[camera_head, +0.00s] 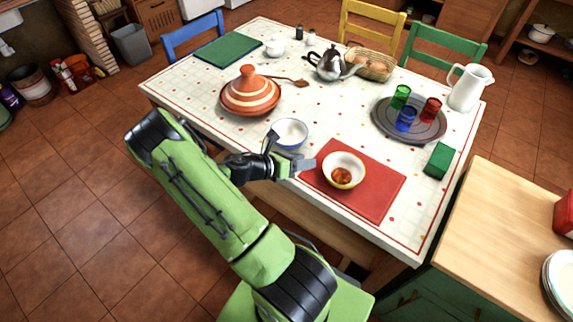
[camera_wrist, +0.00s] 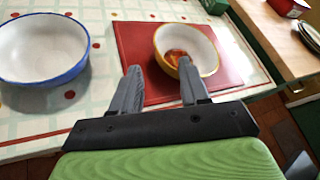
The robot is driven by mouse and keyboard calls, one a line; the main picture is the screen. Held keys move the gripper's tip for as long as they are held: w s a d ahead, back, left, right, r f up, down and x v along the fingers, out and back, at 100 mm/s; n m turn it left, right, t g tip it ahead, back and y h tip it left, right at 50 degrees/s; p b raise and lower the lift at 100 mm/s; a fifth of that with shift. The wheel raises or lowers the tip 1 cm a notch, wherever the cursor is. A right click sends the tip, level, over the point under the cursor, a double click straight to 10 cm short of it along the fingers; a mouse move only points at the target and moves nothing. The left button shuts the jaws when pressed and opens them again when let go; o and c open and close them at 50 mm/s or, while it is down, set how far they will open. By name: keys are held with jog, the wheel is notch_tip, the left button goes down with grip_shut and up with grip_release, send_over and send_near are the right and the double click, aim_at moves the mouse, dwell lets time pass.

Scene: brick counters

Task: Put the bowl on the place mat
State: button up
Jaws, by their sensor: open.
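A yellow bowl with a white inside and an orange-red patch at its bottom (camera_head: 346,161) stands upright on the red place mat (camera_head: 380,202). A white bowl with a blue rim (camera_head: 291,132) stands upright on the tablecloth just off the mat. My gripper (camera_head: 289,155) is open and empty, beside the mat's left edge and near both bowls. In the wrist view, the fingers (camera_wrist: 159,84) point toward the mat (camera_wrist: 134,42). The right finger overlaps the yellow bowl (camera_wrist: 203,47); I cannot tell whether they touch. The blue-rimmed bowl (camera_wrist: 42,50) is left of the fingers.
A striped tagine (camera_head: 250,95) stands behind the blue-rimmed bowl. A round tray (camera_head: 412,134) with colored glasses, a white pitcher (camera_head: 469,88) and a green box (camera_head: 438,161) are at right. A green mat (camera_head: 228,49) lies at the far left. A wooden counter (camera_head: 490,230) adjoins the table.

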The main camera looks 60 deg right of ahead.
jog(key=w+a+r+m+t+y, duration=0.35)
jog(key=a+r+m, duration=0.25)
jog(key=a, duration=0.3)
jog(key=w+a+r+m+t+y, duration=0.3)
jog(key=w+a+r+m+y, duration=0.1)
jog(key=a+r+m, duration=0.4)
jog(key=s+a+r+m+t+y, duration=0.1)
jog(key=s+a+r, duration=0.3)
jog(key=a, duration=0.4)
jog(key=s+a+r+m+t+y, duration=0.2)
jog(key=a+r, duration=0.4)
jog(key=a, duration=0.3)
jog(key=s+t+y, duration=0.1)
jog(key=s+t, duration=0.1)
jog(key=shift+s+m+t, duration=0.3)
jog(key=shift+s+t, duration=0.05)
jog(key=shift+s, duration=0.05)
notch_tip(320, 180, up, 3)
jog(key=p, duration=0.3)
jog(key=shift+r, duration=0.1)
